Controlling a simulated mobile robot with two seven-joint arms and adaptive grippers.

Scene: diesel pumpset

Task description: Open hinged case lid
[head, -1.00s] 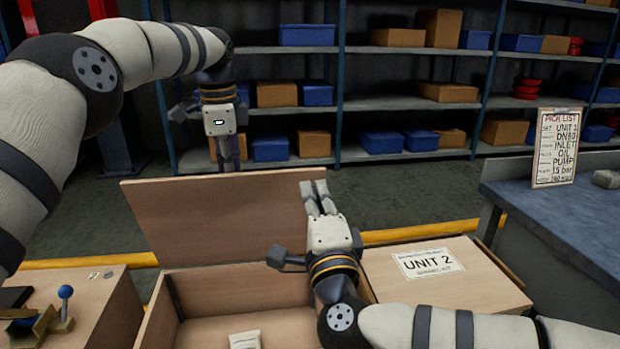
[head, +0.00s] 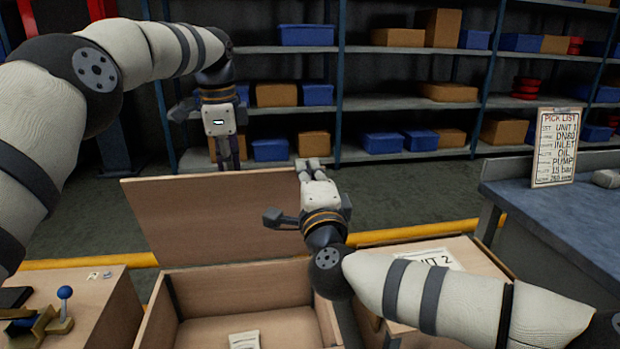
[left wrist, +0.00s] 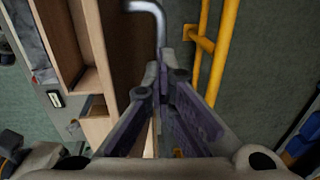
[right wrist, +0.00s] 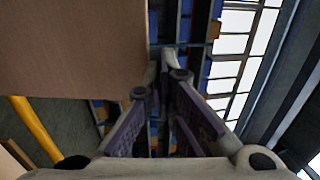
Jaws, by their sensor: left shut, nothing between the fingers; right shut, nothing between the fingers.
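The wooden case (head: 230,290) stands open at the bottom centre of the head view, with a pale label or packet inside. Its lid (head: 220,215) stands up at the back of the case; it also fills the upper left of the right wrist view (right wrist: 75,50). My right gripper (head: 309,163) is shut and empty at the lid's upper right corner; whether it touches the lid I cannot tell. My left gripper (head: 228,166) is shut and empty, pointing down behind the lid's top edge. Part of the case's right side is hidden by my right arm.
A closed case marked UNIT 2 (head: 470,254) stands to the right, partly behind my right arm. A blue workbench (head: 570,230) with a pick list board (head: 555,148) is at the right. A wooden block with a blue-knobbed device (head: 65,292) is at the left. Shelving lines the back.

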